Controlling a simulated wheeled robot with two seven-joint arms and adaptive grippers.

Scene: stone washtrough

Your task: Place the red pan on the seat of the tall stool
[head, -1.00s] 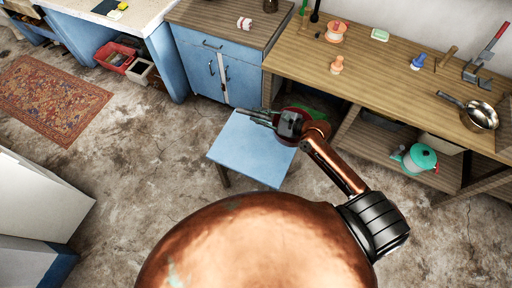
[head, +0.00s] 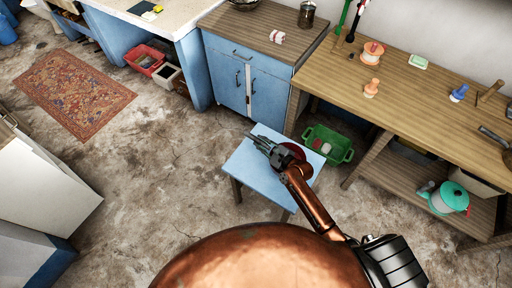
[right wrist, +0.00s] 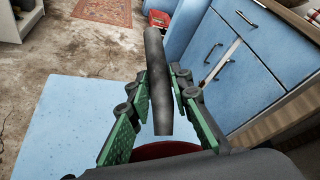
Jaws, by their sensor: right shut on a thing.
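The tall stool has a square light-blue seat (head: 243,172), below the middle of the head view. The seat also fills the lower left of the right wrist view (right wrist: 65,120). My right gripper (head: 264,146) is over the seat. In the right wrist view my right gripper's green fingers (right wrist: 156,90) are shut on the dark grey handle (right wrist: 157,65) of the red pan. The red pan (head: 293,151) shows only partly behind my gripper, and as a red strip in the right wrist view (right wrist: 165,150). I cannot tell whether it touches the seat. My left gripper is not in view.
A blue cabinet (head: 240,85) stands behind the stool. A green crate (head: 328,144) is on the floor right of the seat. A wooden workbench (head: 410,85) holds several small items. A teal pot (head: 448,197) is on its lower shelf.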

